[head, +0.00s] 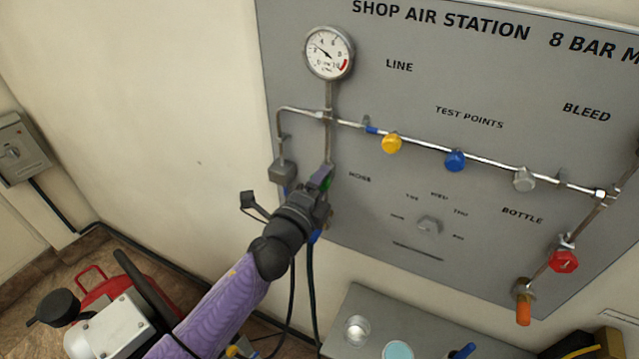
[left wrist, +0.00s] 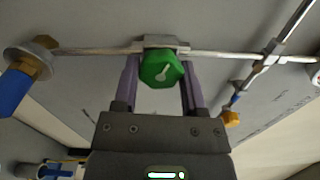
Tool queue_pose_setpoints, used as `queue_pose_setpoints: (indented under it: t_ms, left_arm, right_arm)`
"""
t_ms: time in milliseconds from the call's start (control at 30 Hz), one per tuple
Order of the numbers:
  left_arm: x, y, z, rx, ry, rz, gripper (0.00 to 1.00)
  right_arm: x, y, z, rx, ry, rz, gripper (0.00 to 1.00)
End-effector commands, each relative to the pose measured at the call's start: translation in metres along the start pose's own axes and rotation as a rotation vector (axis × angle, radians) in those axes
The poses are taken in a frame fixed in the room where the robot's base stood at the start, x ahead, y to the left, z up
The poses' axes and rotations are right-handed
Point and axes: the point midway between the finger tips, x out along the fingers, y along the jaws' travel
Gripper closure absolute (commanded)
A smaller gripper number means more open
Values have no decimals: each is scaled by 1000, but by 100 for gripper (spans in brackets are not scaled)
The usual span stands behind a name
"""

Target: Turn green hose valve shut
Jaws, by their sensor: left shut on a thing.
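The green hose valve (left wrist: 162,69) is a green knob with a white pointer mark on a metal pipe. In the left wrist view it sits between the two purple fingers of my left gripper (left wrist: 161,85), which is shut on it. The white mark lies at a slant across the knob's face. My right gripper is in neither view.
A pressure gauge (head: 329,53) is above on the grey panel (head: 380,195). Yellow (head: 391,143), blue (head: 455,161) and grey (head: 524,179) test knobs sit along the pipe. A red knob (head: 564,261) is at right. A grey bench (head: 340,344) stands below.

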Motion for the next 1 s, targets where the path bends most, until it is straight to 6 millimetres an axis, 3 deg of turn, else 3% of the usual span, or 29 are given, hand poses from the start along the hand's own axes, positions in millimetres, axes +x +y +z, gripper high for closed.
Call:
queue_pose_setpoints:
  t_ms: [1000]
  left_arm:
    - [0,4,1,940,3,3,100]
  right_arm:
    - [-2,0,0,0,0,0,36]
